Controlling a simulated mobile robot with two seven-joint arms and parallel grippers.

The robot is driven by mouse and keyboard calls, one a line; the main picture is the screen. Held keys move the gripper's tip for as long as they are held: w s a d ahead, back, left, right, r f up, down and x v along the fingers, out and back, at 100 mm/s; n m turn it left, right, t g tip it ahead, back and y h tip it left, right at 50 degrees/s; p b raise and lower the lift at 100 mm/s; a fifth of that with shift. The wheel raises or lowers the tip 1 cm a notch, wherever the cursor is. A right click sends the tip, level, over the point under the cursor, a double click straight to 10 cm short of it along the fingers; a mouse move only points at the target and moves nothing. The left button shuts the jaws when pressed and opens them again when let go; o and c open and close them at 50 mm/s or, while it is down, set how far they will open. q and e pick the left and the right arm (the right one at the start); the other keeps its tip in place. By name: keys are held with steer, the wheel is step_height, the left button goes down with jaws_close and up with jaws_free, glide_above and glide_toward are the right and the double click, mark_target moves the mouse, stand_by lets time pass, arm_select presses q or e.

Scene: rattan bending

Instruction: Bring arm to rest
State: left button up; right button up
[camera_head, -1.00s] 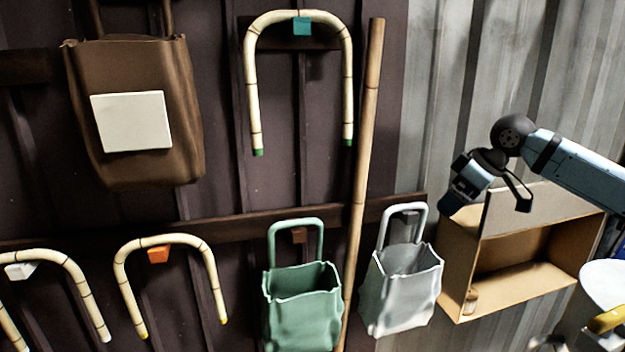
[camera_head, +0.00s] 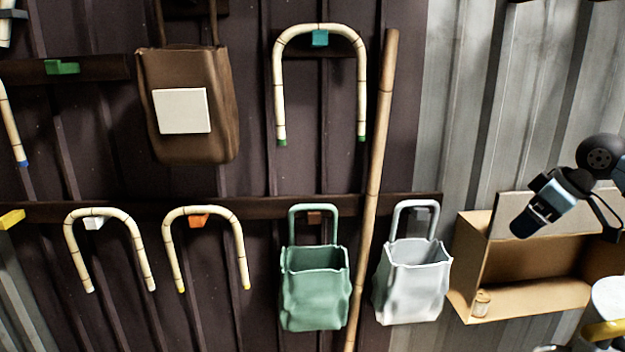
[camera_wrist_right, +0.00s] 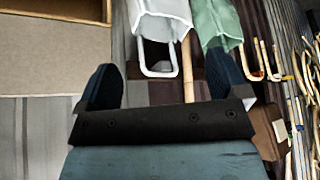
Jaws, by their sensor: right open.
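My right gripper (camera_head: 524,222) is at the right of the head view, in front of the open wooden box on the wall. In the right wrist view its two dark fingers stand apart with nothing between them (camera_wrist_right: 163,85); it is open and empty. The hanging white bag (camera_wrist_right: 165,15) and green bag (camera_wrist_right: 215,22) appear beyond the fingers, upside down in that view. My left gripper is not in view.
The wooden box (camera_head: 467,262) holds a small jar (camera_head: 481,303). The white bag (camera_head: 412,285), green bag (camera_head: 315,290), brown bag (camera_head: 222,115) and bent rattan canes (camera_head: 363,85) hang on the wall. A straight pole (camera_head: 378,150) leans there. A white round object (camera_head: 610,298) is at lower right.

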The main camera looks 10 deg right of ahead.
steer(key=w+a+f+n+y, duration=0.1)
steer(key=w+a+f, duration=0.1)
steer(key=a+f, duration=0.5)
steer(key=w+a+f, duration=0.2)
steer(key=a+f, duration=0.2)
steer(key=f, duration=0.7)
steer(key=s+a+f+t+y, duration=0.15)
steer(key=s+a+f, duration=0.25)
steer(key=a+f, duration=0.6)
steer(key=s+a+f+m+t, duration=0.1)
steer(key=s+a+f, duration=0.25)
steer(key=f, duration=0.25)
steer(key=s+a+f+m+t, duration=0.1)
steer(key=s+a+f, duration=0.1)
steer(key=s+f, duration=0.3)
steer(key=s+a+f+m+t+h, duration=0.1)
steer(key=s+a+f, duration=0.1)
steer(key=s+f, duration=0.2)
steer(key=s+a+f+m+t+h, duration=0.1)
steer(key=s+a+f, duration=0.2)
steer(key=s, duration=0.8)
steer(key=shift+s+f, duration=0.15)
steer(key=shift+f, duration=0.7)
steer(key=shift+h, duration=0.25)
